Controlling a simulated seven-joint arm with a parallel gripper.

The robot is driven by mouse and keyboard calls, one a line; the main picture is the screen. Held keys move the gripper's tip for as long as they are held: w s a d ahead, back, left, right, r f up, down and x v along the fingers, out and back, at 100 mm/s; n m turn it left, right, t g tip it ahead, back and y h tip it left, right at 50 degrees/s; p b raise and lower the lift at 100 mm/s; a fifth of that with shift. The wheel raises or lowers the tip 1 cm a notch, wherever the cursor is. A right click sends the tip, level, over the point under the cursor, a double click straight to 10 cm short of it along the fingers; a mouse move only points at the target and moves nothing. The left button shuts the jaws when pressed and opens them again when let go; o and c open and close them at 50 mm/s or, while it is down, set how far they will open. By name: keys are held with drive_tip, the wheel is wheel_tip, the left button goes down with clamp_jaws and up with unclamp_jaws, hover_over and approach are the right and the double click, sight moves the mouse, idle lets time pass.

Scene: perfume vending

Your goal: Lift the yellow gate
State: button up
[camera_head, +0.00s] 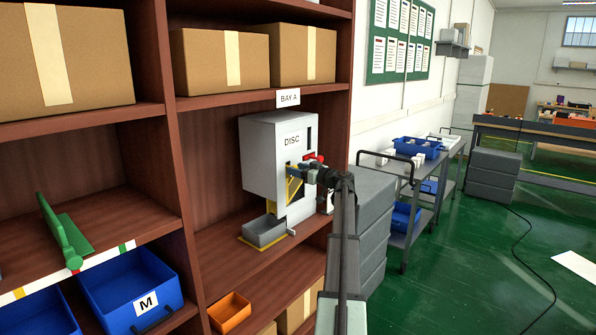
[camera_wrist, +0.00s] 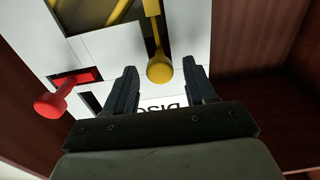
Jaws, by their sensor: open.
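The white dispenser (camera_head: 262,165) marked DISC stands on a shelf of the brown rack. Yellow gate parts (camera_head: 293,190) show on its front, partly hidden behind my gripper (camera_head: 309,174). In the wrist view, the yellow gate's round knob (camera_wrist: 159,70) hangs on a yellow stem, and the DISC label appears upside down. My gripper (camera_wrist: 158,82) is open, with one finger on each side of the knob in the picture. I cannot tell whether either finger touches it or how deep the knob lies between them.
A red handle (camera_wrist: 50,104) sticks out of the dispenser left of my fingers. A grey tray (camera_head: 264,232) stands at the dispenser's foot. An orange bin (camera_head: 230,311) is lower down. The rack's right side panel (camera_head: 338,130) stands close beside the dispenser.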

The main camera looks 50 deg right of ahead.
drive_tip(key=s, duration=1.3)
drive_tip(key=shift+s, duration=0.2)
